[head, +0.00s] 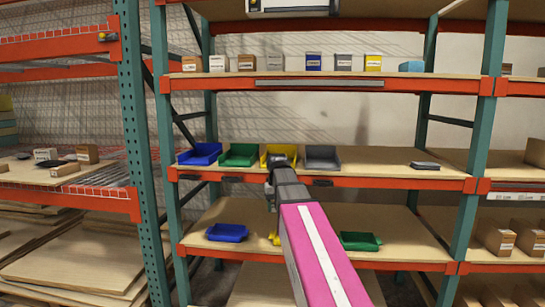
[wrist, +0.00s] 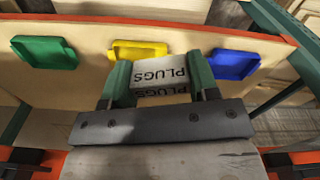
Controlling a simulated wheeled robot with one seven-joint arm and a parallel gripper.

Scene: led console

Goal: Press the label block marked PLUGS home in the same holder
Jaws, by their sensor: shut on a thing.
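My gripper (wrist: 158,70) has green fingers shut on the sides of a pale label block (wrist: 160,87). PLUGS reads upside down on two of its faces. In the head view my gripper (head: 279,162) is in front of the yellow bin (head: 264,152) on the middle shelf, at about the height of that shelf's front edge. Dark holders show on the orange beam: one (head: 188,177) under the blue bin, one (head: 232,179) under the green bin, one (head: 320,183) under the grey bin. The beam below the yellow bin is hidden by my arm. I cannot tell whether the block touches a holder.
The blue bin (head: 199,154), green bin (head: 239,155) and grey bin (head: 322,158) flank the yellow one. A dark flat item (head: 425,166) lies to the right. On the lower shelf are blue (head: 227,233), yellow (wrist: 140,50) and green (head: 360,241) bins. A teal post (head: 465,232) stands right.

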